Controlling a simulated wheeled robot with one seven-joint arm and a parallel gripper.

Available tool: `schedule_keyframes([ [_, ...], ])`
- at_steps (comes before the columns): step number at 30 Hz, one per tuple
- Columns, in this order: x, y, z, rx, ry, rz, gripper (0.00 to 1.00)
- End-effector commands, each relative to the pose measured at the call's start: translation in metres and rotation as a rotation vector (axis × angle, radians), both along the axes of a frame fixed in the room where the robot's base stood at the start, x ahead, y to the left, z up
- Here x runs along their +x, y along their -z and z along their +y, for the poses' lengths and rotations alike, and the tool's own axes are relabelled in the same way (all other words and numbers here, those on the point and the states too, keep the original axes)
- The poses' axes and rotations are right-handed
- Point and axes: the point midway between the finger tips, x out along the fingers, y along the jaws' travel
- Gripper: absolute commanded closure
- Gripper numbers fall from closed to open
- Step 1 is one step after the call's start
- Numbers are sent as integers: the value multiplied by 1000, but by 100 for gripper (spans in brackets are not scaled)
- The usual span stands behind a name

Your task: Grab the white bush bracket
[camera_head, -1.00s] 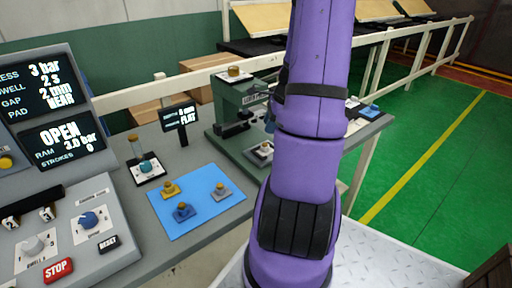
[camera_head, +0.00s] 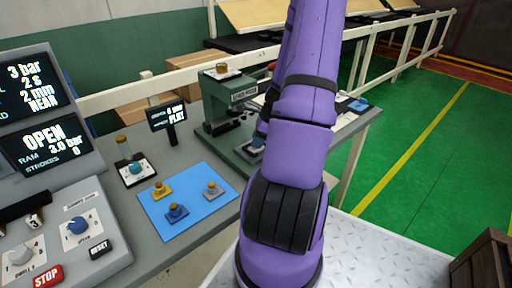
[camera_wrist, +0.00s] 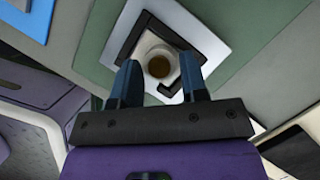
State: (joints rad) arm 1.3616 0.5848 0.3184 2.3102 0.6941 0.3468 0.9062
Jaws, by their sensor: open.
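In the wrist view, a whitish bracket with a round brown bush (camera_wrist: 158,66) sits within a dark L-shaped corner stop on a white square plate (camera_wrist: 114,52). I take it for the white bush bracket. My gripper (camera_wrist: 160,78) has its two blue fingers apart, one on each side of the bush; whether they touch the bracket I cannot tell. In the head view, my arm hides most of this spot, at the foot of the green press (camera_head: 225,100). A grey bracket (camera_head: 213,188), a yellow one (camera_head: 161,189) and a blue one (camera_head: 177,211) stand on the blue mat (camera_head: 205,220).
The press carries a white plate with a brass-coloured piece (camera_head: 222,69) on top. A small display (camera_head: 167,116) and a teal-knobbed fixture (camera_head: 136,169) stand left of it. The control console (camera_head: 75,235) fills the left. The bench between mat and press is clear.

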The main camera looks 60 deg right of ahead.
Motion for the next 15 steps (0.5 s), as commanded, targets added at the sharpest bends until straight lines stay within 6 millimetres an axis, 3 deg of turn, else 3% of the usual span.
schedule_keyframes([
  [11, 3, 7, 1, -1, -1, -1, 60],
  [15, 3, 7, 1, -1, -1, -1, 91],
])
